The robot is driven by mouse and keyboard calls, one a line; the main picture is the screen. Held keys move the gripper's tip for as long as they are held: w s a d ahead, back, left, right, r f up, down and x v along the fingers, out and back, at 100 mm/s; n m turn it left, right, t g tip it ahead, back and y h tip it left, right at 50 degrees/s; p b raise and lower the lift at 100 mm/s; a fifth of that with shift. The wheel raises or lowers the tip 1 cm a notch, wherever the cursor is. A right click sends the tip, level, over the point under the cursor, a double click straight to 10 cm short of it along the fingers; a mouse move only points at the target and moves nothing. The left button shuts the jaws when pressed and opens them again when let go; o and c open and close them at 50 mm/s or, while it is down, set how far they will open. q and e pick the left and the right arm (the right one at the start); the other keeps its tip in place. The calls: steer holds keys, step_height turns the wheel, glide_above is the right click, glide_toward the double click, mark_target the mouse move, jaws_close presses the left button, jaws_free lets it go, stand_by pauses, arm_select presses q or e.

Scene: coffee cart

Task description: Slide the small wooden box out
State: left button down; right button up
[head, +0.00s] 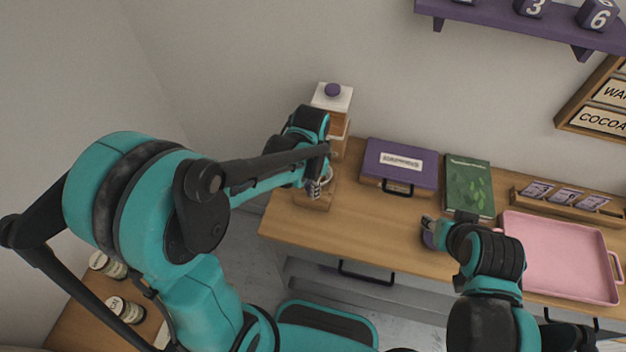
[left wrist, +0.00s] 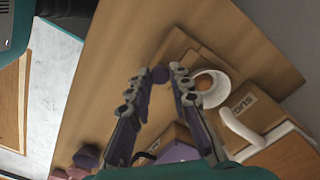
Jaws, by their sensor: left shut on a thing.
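My left gripper (head: 318,187) is at the left end of the wooden counter, low in front of the wooden stand. The knob is at the near side of a small wooden box (left wrist: 178,46), which also shows low beside the gripper in the head view (head: 318,204). The fingers partly hide how knob and box join. My right gripper (head: 430,232) is low over the counter's front middle, beside a purple thing; its fingertips are too small to read.
A purple case (head: 400,152), a green book (head: 468,182), a card rack (head: 520,194) and a pink tray (head: 555,250) lie to the right. Counter between the grippers is clear.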

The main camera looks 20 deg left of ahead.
arm_select(q)
steer(key=s+p, duration=0.1)
steer(key=s, duration=0.9)
steer(key=shift+s, duration=0.2)
steer(key=c, duration=1.6)
jaws_free()
steer(key=shift+o, duration=1.2)
steer(key=shift+s, duration=0.15)
step_height(320, 180, up, 12)
